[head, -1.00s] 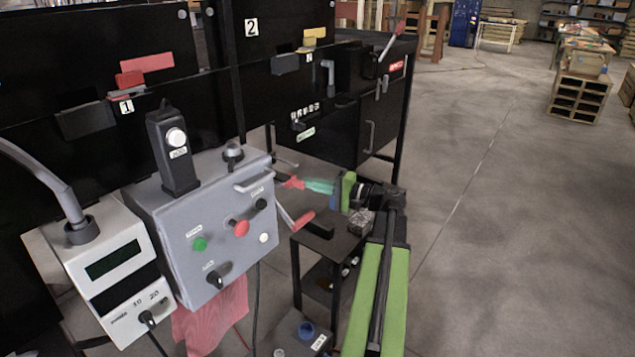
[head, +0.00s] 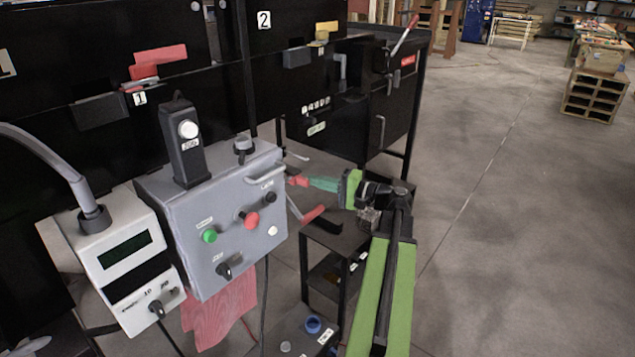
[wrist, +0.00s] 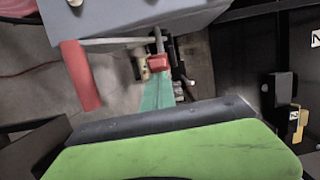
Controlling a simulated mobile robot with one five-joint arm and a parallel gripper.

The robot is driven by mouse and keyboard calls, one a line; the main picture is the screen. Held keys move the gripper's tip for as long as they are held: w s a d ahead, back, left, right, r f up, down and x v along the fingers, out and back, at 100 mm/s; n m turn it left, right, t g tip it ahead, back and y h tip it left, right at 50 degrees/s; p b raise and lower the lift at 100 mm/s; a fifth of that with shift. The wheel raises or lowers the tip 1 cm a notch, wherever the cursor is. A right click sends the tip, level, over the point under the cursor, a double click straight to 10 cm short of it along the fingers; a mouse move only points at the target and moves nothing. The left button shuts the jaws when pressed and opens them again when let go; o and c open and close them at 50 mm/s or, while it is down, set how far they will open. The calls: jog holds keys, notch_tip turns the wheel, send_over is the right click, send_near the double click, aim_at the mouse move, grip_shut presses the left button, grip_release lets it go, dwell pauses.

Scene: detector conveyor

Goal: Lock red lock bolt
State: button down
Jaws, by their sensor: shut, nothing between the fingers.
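Red pieces (head: 160,55) sit on the black panel beside tag 1, at upper left in the head view. One is a flat bar and one a smaller block just below it; they look like the red lock bolt, but I cannot tell its exact shape or position. My gripper (head: 299,181) has teal fingers with red tips and is shut and empty. It is beside the right edge of the grey control box, well right of the red pieces and apart from them. In the wrist view the gripper (wrist: 158,64) points away past the box; the red pieces do not show there.
The grey control box (head: 215,235) with buttons stands between my gripper and panel 1. A yellow piece (head: 326,27) is by tag 2. Open floor (head: 500,200) lies right.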

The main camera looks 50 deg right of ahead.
jog(key=s+d, duration=0.7)
jog(key=s, duration=0.2)
jog(key=shift+s, duration=0.15)
